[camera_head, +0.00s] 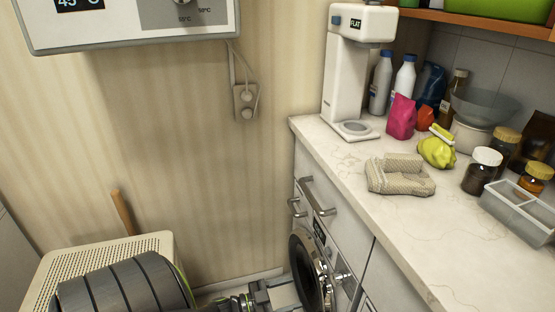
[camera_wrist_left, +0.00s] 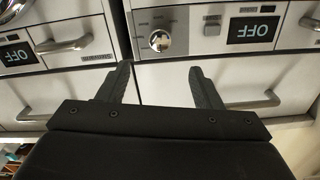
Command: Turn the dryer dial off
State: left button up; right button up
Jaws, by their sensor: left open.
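In the left wrist view, a silver round dial (camera_wrist_left: 160,40) sits on a white appliance front panel, beside a dark display reading OFF (camera_wrist_left: 252,28), upside down in the picture. My left gripper (camera_wrist_left: 160,82) is open and empty, its two dark fingers apart just below the dial in the picture; contact with the dial does not show. In the head view my left gripper (camera_head: 262,298) is at the bottom edge, left of the round door (camera_head: 310,272) of an appliance under the counter. Its fingers are hard to make out there. My right gripper is not in view.
A second panel with an OFF display (camera_wrist_left: 13,64) and a bar handle (camera_wrist_left: 64,45) is at left in the wrist view. The counter (camera_head: 385,225) holds a folded cloth (camera_head: 398,176), bottles and jars. A perforated basket (camera_head: 100,257) stands at lower left.

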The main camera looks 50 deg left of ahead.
pick_arm(q)
jog(key=shift+v, duration=1.5)
